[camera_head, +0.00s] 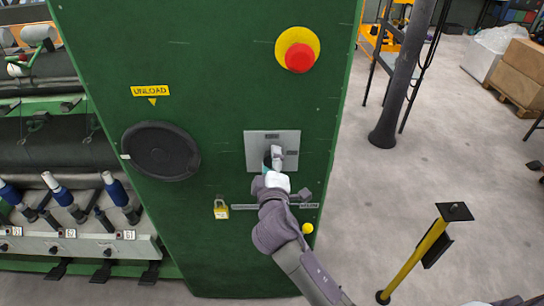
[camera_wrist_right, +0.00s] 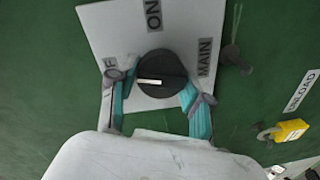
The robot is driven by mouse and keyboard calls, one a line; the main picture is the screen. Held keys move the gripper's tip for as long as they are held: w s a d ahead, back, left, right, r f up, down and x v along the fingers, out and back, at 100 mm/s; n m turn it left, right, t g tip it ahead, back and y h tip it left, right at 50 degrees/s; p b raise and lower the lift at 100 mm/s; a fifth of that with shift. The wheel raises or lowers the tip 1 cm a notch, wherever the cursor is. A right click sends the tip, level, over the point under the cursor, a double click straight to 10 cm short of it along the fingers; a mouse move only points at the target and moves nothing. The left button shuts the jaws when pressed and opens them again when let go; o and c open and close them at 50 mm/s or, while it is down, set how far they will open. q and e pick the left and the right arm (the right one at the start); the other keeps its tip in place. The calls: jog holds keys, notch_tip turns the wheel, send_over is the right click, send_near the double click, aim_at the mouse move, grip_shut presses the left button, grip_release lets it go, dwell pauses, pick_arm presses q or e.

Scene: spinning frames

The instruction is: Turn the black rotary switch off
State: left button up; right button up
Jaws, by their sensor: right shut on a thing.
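The black rotary switch (camera_wrist_right: 160,70) is a round knob on a light grey plate (camera_wrist_right: 100,25) on the green cabinet. The wrist view shows "ON" at the top of the plate, "MAIN" on the right, and a label on the left, partly hidden, that seems to read "OFF". The knob's white mark lies on its left half and points left, towards that label. My right gripper (camera_head: 275,164) is at the plate. In the wrist view its teal-padded fingers (camera_wrist_right: 154,88) are shut on the knob, one on each side. My left gripper is not in view.
A red emergency button on yellow (camera_head: 299,52) is above the plate. A black round cover (camera_head: 160,151) is left of it. A yellow padlock (camera_head: 221,210) hangs below left. A yellow post (camera_head: 415,262) and dark column (camera_head: 400,80) stand right on open floor.

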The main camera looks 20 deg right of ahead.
jog(key=shift+n+p, duration=0.55)
jog(key=shift+n, duration=0.75)
jog(key=o, duration=1.1)
jog(key=shift+a, duration=0.1)
jog(key=shift+o, duration=0.2)
jog(key=f+v, duration=0.1)
jog(key=v, duration=1.1)
jog(key=shift+r, duration=0.4)
jog(key=shift+a, duration=0.1)
